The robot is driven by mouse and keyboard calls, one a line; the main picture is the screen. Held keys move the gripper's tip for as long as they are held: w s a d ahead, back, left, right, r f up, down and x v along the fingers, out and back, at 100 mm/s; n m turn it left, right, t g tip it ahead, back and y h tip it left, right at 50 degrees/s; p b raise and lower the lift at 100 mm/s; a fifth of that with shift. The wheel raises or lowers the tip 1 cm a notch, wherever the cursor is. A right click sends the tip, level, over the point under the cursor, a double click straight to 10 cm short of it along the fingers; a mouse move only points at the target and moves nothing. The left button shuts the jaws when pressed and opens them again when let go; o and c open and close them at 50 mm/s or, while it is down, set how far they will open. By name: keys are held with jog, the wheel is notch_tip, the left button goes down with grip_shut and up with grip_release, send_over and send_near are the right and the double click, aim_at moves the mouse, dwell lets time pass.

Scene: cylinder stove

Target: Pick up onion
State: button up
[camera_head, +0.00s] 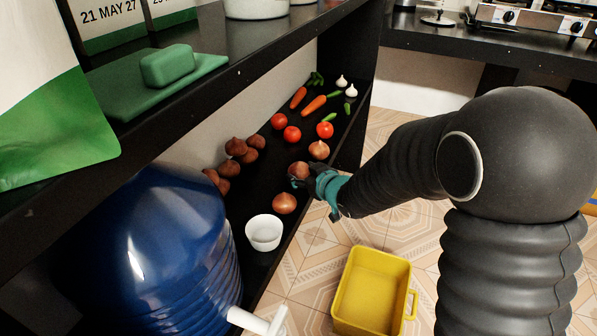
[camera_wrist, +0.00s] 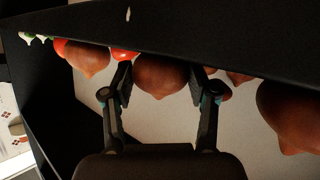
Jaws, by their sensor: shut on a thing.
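A brown onion (camera_head: 299,170) is between the fingers of my gripper (camera_head: 312,177) at the front of the dark lower shelf. In the wrist view the same onion (camera_wrist: 160,76) sits between the two fingertips, and my gripper (camera_wrist: 162,88) is shut on it. A second onion (camera_head: 284,203) lies nearer on the shelf; it shows large at the right of the wrist view (camera_wrist: 290,114). A third onion (camera_head: 319,150) lies farther back and shows at the left of the wrist view (camera_wrist: 88,58). I cannot tell whether the held onion still touches the shelf.
Several brown round vegetables (camera_head: 236,147) lie behind the onions, with tomatoes (camera_head: 292,134), carrots (camera_head: 314,104) and garlic (camera_head: 351,91) farther along. A white bowl (camera_head: 263,232) and a blue barrel (camera_head: 150,255) stand nearer. A yellow crate (camera_head: 374,285) is on the floor. An upper shelf (camera_head: 255,60) overhangs.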

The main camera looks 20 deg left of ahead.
aim_at(306, 172)
jog(key=shift+r, duration=0.45)
jog(key=r, duration=0.4)
jog(key=shift+d+p, duration=0.35)
jog(key=shift+p, duration=0.05)
jog(key=d+r+p, duration=0.1)
jog(key=d+r, duration=0.5)
jog(key=d, duration=0.5)
jog(key=shift+w, duration=0.2)
